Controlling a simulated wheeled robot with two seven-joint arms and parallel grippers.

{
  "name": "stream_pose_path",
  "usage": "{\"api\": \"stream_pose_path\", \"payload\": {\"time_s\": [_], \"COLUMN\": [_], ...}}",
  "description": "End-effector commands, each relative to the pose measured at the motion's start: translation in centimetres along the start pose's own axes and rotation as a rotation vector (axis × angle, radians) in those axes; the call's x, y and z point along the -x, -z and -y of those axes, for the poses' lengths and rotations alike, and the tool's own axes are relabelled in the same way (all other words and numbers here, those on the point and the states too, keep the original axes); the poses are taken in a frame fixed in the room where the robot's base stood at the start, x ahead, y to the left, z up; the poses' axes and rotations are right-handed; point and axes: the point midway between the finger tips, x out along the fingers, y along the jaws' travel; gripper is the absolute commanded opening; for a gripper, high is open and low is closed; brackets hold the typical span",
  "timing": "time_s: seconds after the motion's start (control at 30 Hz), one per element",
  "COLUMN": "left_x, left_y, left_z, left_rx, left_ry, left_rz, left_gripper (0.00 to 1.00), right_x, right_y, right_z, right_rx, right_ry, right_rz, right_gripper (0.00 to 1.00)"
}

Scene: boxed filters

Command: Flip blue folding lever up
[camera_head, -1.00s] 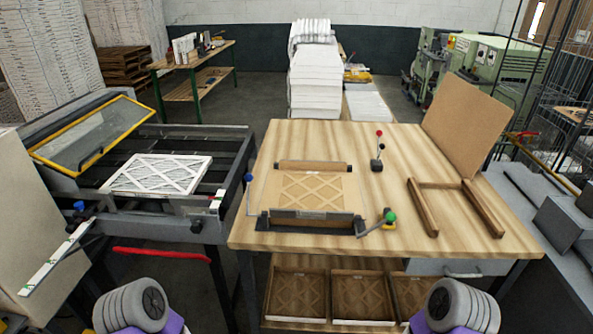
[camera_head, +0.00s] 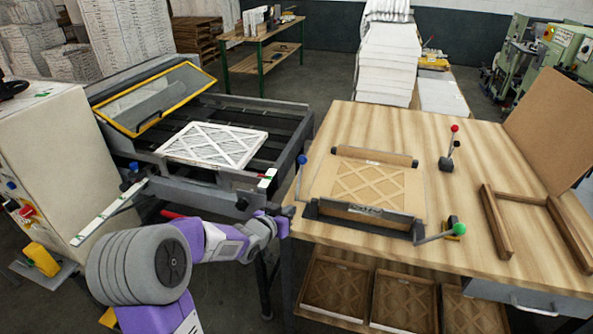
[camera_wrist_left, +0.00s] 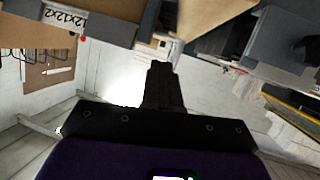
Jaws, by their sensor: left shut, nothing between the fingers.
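The blue-knobbed folding lever (camera_head: 302,160) is at the table's left edge, beside the left end of the black clamp fixture (camera_head: 365,217). Its thin rod runs down the picture from the knob; I cannot tell its exact tilt. A cardboard-framed filter (camera_head: 368,183) lies in the fixture. My left gripper (camera_head: 284,222) is near the table's left edge, below the lever's rod and left of the fixture; contact is unclear. Its fingers, shut and empty, show in the left wrist view (camera_wrist_left: 162,85). I cannot make out the blue lever there. My right gripper is out of view.
A green-knobbed lever (camera_head: 459,229) sticks out at the fixture's right. A red-knobbed stick (camera_head: 454,130) stands behind it. A wooden frame (camera_head: 530,203) lies at right. The machine (camera_head: 170,162) with a white filter (camera_head: 212,145) stands close left of the table (camera_head: 455,265).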

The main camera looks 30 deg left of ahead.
Motion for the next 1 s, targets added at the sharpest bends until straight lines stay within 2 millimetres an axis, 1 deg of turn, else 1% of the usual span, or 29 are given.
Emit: {"api": "stream_pose_path", "payload": {"time_s": [0.03, 0.1, 0.13, 0.2, 0.27, 0.33, 0.47, 0.8, 1.0], "left_x": [1.1, 2.4, 2.9, 3.6, 3.8, 3.5, 1.8, -5.1, -8.1], "left_y": [2.7, 5.3, 6.2, 7.5, 8.1, 8.5, 8.7, 10.0, 10.6], "left_z": [1.2, 2.2, 2.5, 3.0, 3.1, 3.2, 3.2, 3.3, 3.4], "left_rx": [-0.030, -0.060, -0.070, -0.088, -0.096, -0.100, -0.099, -0.100, -0.099], "left_ry": [0.014, 0.024, 0.027, 0.032, 0.034, 0.034, 0.032, 0.032, 0.033], "left_rz": [-0.067, -0.127, -0.147, -0.177, -0.189, -0.195, -0.194, -0.192, -0.192], "left_gripper": [0.00, 0.00, 0.00, 0.00, 0.00, 0.00, 0.00, 0.00, 0.00], "right_x": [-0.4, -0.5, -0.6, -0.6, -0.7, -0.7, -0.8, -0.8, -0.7], "right_y": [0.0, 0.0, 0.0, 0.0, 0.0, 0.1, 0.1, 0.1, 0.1], "right_z": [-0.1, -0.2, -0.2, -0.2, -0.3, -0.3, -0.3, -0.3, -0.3], "right_rx": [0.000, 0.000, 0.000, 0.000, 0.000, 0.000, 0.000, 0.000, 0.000], "right_ry": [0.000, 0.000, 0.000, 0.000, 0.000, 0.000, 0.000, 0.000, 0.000], "right_rz": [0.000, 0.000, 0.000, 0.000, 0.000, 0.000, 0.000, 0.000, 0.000], "right_gripper": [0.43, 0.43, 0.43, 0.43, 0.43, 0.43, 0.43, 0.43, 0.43]}}
